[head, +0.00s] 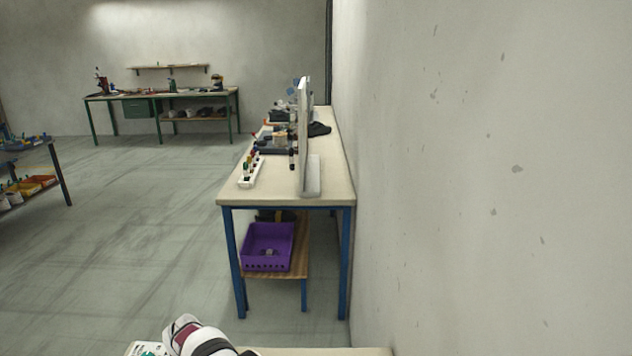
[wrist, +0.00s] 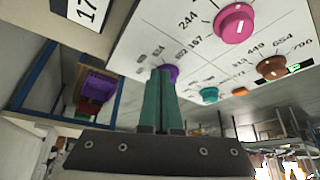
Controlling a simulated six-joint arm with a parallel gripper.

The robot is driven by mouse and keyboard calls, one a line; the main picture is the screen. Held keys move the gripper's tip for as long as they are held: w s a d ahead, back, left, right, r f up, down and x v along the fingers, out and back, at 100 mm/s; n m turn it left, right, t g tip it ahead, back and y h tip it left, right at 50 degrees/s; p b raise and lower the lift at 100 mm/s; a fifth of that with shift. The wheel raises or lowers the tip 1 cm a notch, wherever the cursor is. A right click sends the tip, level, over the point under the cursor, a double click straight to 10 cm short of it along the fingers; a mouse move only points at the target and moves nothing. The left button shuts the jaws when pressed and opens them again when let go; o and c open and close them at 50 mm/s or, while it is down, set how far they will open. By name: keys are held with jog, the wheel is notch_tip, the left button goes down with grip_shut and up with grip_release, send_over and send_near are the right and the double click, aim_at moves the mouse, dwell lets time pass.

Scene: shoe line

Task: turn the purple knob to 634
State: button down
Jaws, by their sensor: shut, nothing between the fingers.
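In the wrist view a white panel (wrist: 180,30) carries the purple knob (wrist: 173,72), which lies just beyond my fingertips. My gripper (wrist: 162,74) is shut, its two green fingers side by side with nothing between them. The fingertips overlap the knob's left and lower part in the picture; whether they touch it I cannot tell. The knob's pointer cannot be made out. Small numbers stand around it, too blurred to read surely. In the head view the panel (head: 303,130) is nearly edge-on on the bench, and my gripper is not visible there.
The panel also bears a pink knob (wrist: 234,22), a teal knob (wrist: 208,95), a brown knob (wrist: 271,67) and a small orange knob (wrist: 240,92). The bench (head: 285,192) has a white socket strip (head: 249,170) and a purple crate (head: 268,248) below. A wall (head: 480,180) stands close on the right.

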jog(key=shift+f, duration=0.65)
jog(key=shift+w+a, duration=0.15)
jog(key=shift+a, duration=0.1)
jog(key=shift+s+a, duration=0.15)
jog(key=shift+s, duration=0.05)
dwell(0.3)
jog(key=shift+s+a, duration=0.15)
jog(key=shift+a, duration=0.05)
jog(key=shift+s+a, duration=0.15)
jog(key=shift+a, duration=0.3)
